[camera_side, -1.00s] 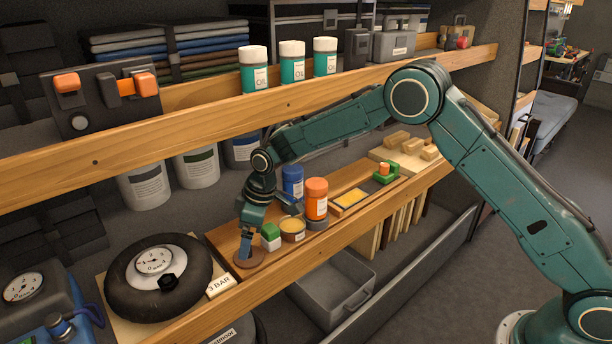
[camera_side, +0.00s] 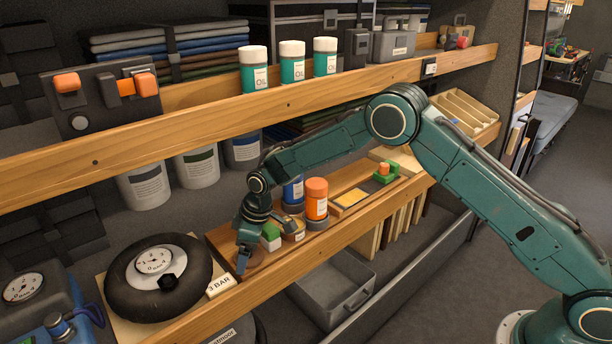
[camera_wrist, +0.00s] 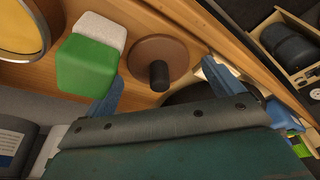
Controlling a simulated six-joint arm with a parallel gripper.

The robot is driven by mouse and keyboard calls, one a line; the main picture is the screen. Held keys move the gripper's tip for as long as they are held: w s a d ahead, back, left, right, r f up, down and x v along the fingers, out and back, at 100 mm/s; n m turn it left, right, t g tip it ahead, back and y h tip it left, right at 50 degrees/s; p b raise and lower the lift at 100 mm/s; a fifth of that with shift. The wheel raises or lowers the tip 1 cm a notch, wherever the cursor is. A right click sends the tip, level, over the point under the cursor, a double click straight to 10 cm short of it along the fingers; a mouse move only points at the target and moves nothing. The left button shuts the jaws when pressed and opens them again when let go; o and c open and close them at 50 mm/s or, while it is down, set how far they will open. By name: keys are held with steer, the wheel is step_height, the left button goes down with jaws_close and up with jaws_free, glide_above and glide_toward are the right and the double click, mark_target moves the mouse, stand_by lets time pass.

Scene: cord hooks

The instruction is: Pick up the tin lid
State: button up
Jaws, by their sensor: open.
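The tin lid, a flat brown disc (camera_wrist: 143,55) with a dark knob (camera_wrist: 158,75), lies on the lower wooden shelf; in the side view the lid (camera_side: 257,259) is partly hidden behind my gripper (camera_side: 243,263). In the wrist view my gripper (camera_wrist: 162,88) is open, with one blue finger on each side of the knob and nothing held. I cannot tell whether the fingertips touch the lid. The open round tin (camera_side: 294,236), with yellowish contents, stands farther right; part of it shows in the wrist view (camera_wrist: 20,28).
A green and white block (camera_side: 270,236) stands close beside the lid, between it and the tin; the wrist view shows it near one finger (camera_wrist: 88,62). Orange (camera_side: 316,200) and blue containers stand farther right. A black tyre with a gauge (camera_side: 158,275) lies left. The upper shelf overhangs behind.

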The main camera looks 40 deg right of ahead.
mark_target(253, 252)
steer(key=c, duration=1.1)
steer(key=shift+o, duration=0.2)
steer(key=shift+r, duration=5.05)
steer(key=shift+d, duration=0.1)
steer(key=d+n+g+y, duration=0.1)
steer(key=d+n, duration=0.5)
steer(key=d, duration=0.7)
steer(key=shift+d+r, duration=0.2)
steer(key=shift+r, duration=0.05)
